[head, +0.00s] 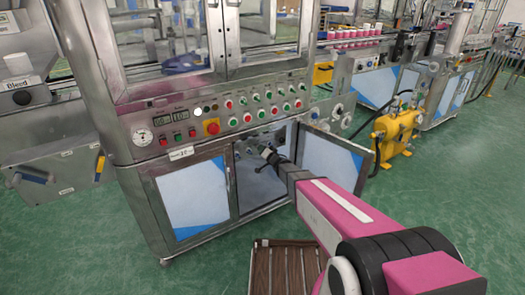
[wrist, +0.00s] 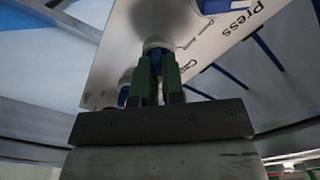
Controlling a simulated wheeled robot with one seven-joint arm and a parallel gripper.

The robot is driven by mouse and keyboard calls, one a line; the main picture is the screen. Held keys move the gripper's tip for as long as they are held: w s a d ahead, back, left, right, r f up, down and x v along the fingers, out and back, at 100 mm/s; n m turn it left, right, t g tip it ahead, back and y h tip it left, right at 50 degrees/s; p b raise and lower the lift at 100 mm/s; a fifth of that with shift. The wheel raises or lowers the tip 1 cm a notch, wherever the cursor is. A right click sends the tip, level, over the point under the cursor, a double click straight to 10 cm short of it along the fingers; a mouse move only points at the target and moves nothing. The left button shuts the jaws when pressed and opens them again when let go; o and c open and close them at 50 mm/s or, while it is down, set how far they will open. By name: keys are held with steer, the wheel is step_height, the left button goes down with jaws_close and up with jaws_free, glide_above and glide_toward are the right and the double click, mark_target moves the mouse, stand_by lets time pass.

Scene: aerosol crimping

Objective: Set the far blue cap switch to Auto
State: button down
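The wrist view shows a pale panel (wrist: 115,60) with printed words, of which "Press" and part of "Cap" can be read. A blue switch with a pale round base (wrist: 157,44) sits near the "Cap" print. The green fingers of my gripper (wrist: 157,62) are close together on both sides of its blue handle. The small print is too blurred to tell its setting. Another blue switch (wrist: 124,88) lies to the left, partly behind the fingers. In the head view my gripper (head: 268,154) reaches into the open cabinet.
The open cabinet door (head: 331,164) stands right of my arm. The closed door (head: 192,196) is at left. Buttons and a red emergency stop (head: 212,127) sit above. A yellow tank (head: 395,135) stands at right, and a slatted brown platform (head: 284,270) lies below.

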steer(key=shift+n, duration=0.3)
steer(key=n, duration=1.7)
steer(key=shift+s+a, duration=0.25)
steer(key=shift+a, duration=0.05)
steer(key=shift+n, duration=0.3)
stand_by(0.3)
steer(key=c, duration=1.2)
jaws_free()
